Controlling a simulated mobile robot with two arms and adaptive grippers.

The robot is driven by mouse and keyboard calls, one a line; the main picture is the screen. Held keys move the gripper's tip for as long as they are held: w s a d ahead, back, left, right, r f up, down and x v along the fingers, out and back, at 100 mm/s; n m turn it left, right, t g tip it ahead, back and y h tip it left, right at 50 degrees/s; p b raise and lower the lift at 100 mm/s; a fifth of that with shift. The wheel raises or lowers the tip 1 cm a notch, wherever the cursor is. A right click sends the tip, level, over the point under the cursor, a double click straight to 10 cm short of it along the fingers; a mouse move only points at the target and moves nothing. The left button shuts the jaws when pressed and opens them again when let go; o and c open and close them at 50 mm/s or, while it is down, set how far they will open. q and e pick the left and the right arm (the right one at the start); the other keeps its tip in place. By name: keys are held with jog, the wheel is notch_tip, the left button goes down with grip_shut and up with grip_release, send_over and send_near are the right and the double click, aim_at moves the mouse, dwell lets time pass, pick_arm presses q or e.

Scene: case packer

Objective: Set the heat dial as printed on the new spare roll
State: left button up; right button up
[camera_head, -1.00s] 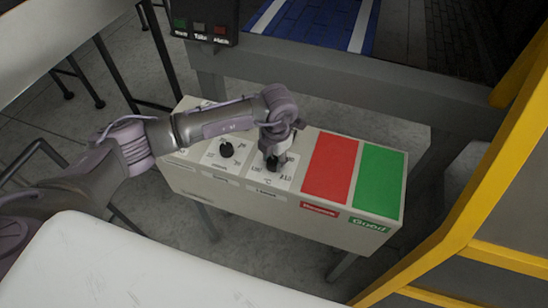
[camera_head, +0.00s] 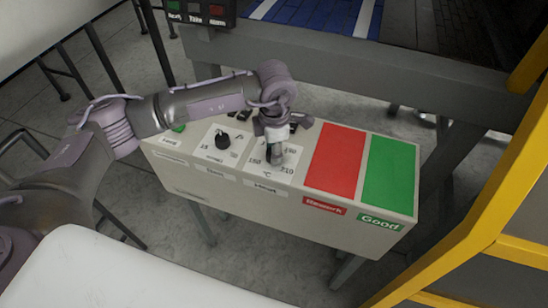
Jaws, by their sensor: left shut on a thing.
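The heat dial sits on the control box (camera_head: 232,190), on a white scale plate (camera_head: 259,170) marked 150, 210 and °C, with a "Heat" label (camera_head: 266,189) on the front edge. My left gripper (camera_head: 277,150) points down over this plate and is shut on the dial's dark knob. The gripper hides most of the knob and its pointer, so the setting cannot be read. My right gripper is not in view. No spare roll can be made out.
Another black dial (camera_head: 222,140) stands left of my gripper. A red "Rework" pad (camera_head: 336,160) and a green "Good" pad (camera_head: 390,172) lie to the right. A yellow frame (camera_head: 480,190) stands at the right, a white surface (camera_head: 150,270) at the lower left.

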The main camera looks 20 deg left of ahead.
pick_arm(q)
jog(key=m+b, duration=0.6)
jog(key=b, duration=0.1)
jog(key=shift+f, duration=0.2)
jog(key=shift+r+m+h+b, duration=0.2)
jog(key=shift+m+h+b, duration=0.1)
jog(key=shift+m+b, duration=1.3)
jog(key=o, duration=1.2)
jog(key=shift+c, duration=0.2)
notch_tip(320, 180, up, 12)
jog(key=shift+s+a, duration=0.15)
jog(key=shift+s, duration=0.15)
